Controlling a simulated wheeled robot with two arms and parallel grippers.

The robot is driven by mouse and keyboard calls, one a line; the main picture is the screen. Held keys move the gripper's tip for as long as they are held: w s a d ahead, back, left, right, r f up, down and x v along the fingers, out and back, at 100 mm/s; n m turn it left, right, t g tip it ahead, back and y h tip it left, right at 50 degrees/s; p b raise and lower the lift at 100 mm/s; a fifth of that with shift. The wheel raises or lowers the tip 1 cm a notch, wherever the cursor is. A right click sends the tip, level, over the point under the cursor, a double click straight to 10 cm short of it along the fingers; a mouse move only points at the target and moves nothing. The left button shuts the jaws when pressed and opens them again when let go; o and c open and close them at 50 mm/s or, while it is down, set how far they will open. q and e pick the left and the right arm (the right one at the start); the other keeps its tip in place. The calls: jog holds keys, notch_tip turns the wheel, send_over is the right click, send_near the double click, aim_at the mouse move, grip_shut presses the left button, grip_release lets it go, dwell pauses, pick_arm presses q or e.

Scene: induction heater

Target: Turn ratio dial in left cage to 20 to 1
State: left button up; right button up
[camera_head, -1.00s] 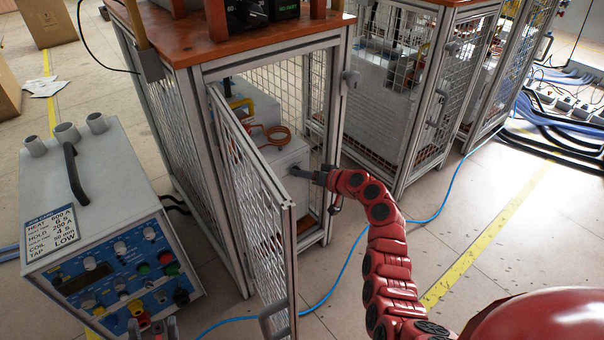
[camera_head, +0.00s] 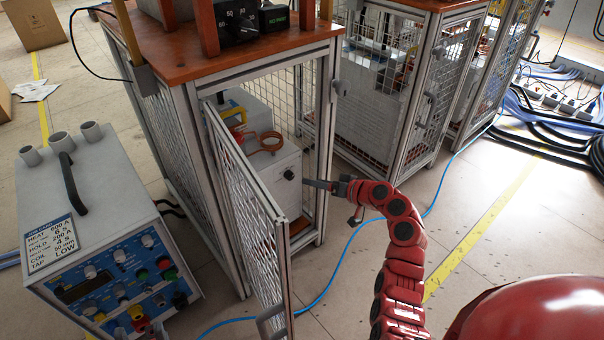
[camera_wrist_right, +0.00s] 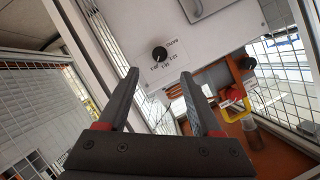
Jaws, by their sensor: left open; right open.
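The ratio dial (camera_head: 289,175) is a small black knob on the front of a white box (camera_head: 268,187) inside the left cage (camera_head: 190,110). In the right wrist view, the dial (camera_wrist_right: 160,54) has printed ratio marks around it, too small to read surely; its pointer direction is unclear. My right gripper (camera_head: 308,183) is open and empty, just right of the dial and apart from it. In the wrist view its fingertips (camera_wrist_right: 159,74) stand apart, with the dial beyond the gap.
The mesh cage door (camera_head: 250,215) stands open, left of my right arm. A blue-panelled control unit (camera_head: 110,275) stands at the left. A copper coil (camera_head: 265,142) sits above the white box. More cages (camera_head: 400,100) stand to the right, and a blue cable crosses the floor.

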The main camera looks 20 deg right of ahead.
jog(key=p+v, duration=0.2)
jog(key=v, duration=0.6)
